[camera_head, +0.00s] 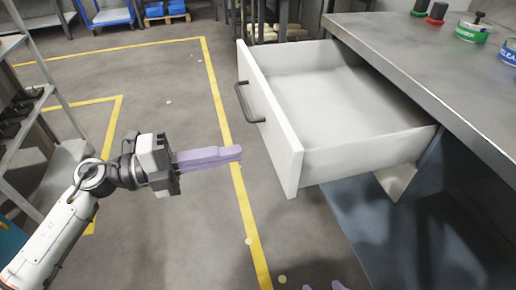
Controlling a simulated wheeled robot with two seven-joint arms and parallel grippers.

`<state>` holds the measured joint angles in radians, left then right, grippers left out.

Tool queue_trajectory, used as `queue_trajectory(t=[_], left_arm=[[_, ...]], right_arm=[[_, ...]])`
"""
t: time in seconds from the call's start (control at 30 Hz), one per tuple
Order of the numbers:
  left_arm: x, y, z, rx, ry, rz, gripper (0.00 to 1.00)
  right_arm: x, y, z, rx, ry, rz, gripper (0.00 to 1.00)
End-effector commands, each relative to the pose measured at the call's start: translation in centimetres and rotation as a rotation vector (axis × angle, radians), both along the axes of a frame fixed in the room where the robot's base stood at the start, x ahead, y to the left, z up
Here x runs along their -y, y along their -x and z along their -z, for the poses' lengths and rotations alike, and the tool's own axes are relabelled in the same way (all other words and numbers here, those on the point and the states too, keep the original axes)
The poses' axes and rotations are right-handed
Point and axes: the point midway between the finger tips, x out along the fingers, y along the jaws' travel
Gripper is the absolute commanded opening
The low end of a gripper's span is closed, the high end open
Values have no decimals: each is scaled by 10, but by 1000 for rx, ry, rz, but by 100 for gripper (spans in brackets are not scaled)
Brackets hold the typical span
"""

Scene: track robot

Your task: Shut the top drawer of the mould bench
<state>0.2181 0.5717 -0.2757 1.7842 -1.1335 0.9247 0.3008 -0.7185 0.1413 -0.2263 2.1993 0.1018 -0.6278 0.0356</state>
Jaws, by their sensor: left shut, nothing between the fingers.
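The top drawer (292,147) of the mould bench (425,62) stands pulled well out, with its white front panel facing left. Its inside looks empty. A dark bar handle (246,104) is on the front panel. My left gripper (238,153) is shut and empty, its purple fingers pointing right at the drawer front. It is left of the panel and lower in the picture than the handle, with a gap between. Purple tips that look like my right gripper (323,287) just show at the bottom edge; the rest is out of view.
Cans (472,31) and red-and-black items (437,12) stand on the bench top. A grey shelf rack (60,155) is at the left. A blue trolley (107,17) is at the back. The floor left of the drawer, with yellow lines, is clear.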

Motion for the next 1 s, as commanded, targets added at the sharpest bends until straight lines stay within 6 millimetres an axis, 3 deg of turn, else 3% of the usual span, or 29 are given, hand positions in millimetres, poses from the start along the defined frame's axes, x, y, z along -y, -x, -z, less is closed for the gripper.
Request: queue_trajectory(t=[0.2, 0.4, 1.0], left_arm=[[40, -13, 0, 0, 4, 0, 0], [59, -19, 0, 0, 2, -1, 0], [63, -23, -2, -2, 1, -15, 0]], right_arm=[[-3, 0, 5, -14, -1, -10, 49], [-7, -2, 5, -20, -2, -23, 49], [-5, -8, -6, 4, 0, -19, 49]])
